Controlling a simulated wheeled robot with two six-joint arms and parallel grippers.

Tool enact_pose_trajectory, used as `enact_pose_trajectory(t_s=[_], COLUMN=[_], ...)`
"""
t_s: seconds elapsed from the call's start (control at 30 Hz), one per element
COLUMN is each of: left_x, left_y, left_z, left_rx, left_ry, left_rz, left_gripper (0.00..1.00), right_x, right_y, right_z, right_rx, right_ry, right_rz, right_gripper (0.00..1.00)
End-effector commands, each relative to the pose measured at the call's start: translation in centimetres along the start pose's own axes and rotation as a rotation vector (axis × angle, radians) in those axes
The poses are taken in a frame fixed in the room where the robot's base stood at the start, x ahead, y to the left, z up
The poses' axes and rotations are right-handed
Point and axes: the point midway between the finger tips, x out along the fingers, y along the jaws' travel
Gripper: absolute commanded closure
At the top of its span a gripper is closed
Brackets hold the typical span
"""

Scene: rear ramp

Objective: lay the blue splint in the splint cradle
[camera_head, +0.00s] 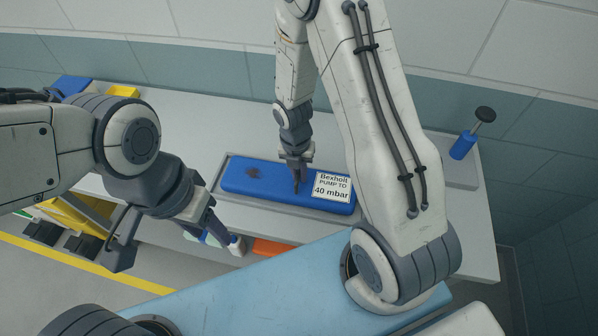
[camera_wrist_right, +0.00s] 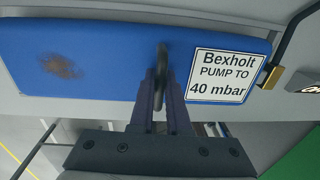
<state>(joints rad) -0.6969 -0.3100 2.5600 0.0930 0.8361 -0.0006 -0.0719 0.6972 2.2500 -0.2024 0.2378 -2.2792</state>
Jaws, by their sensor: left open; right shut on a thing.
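The blue splint (camera_head: 245,178) is a long flat pad with a dark smudge and a white "Bexholt pump to 40 mbar" label. It lies lengthwise over a grey shallow tray, seemingly the splint cradle (camera_head: 240,207), on the counter; whether it rests fully on the tray floor I cannot tell. My right gripper (camera_head: 297,183) is shut on a small upright grip at the splint's middle, left of the label. The right wrist view shows the fingers (camera_wrist_right: 160,98) closed there on the splint (camera_wrist_right: 105,62). My left gripper (camera_head: 214,222) is open and empty in front of the counter's left part.
A blue hand pump with a black knob (camera_head: 463,146) stands at the counter's right end. Blue and yellow bins (camera_head: 124,91) are at the far left. A light-blue padded surface (camera_head: 260,290) lies in front. An orange item (camera_head: 270,247) shows below the counter. The counter behind the splint is clear.

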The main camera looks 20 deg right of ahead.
Motion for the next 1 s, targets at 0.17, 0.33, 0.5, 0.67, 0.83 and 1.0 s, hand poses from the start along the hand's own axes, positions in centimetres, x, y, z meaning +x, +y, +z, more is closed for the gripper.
enact_pose_trajectory(t_s=[0.17,0.33,0.5,0.67,0.83,1.0], left_x=[0.0,0.0,0.1,0.28,0.26,0.26], left_y=[0.0,0.0,-0.01,-0.02,-0.02,-0.02], left_z=[0.0,0.0,0.01,0.02,0.01,0.01], left_rx=[0.0,0.0,0.0,0.0,0.0,0.0], left_ry=[0.0,0.0,0.0,0.0,0.0,0.0], left_rz=[0.0,0.0,0.0,0.0,0.0,0.0], left_gripper=[0.5,0.5,0.5,0.5,0.5,0.5], right_x=[-0.01,0.0,0.15,0.46,0.48,0.49], right_y=[0.02,0.03,0.04,0.06,0.07,0.05], right_z=[0.04,0.04,0.04,0.04,0.05,0.03], right_rx=[0.0,0.0,0.0,0.0,0.0,0.0], right_ry=[-0.001,-0.001,-0.001,-0.001,-0.001,-0.001], right_rz=[0.001,0.001,0.001,0.001,0.001,0.001], right_gripper=[1.0,1.0,1.0,1.0,0.51,0.51])
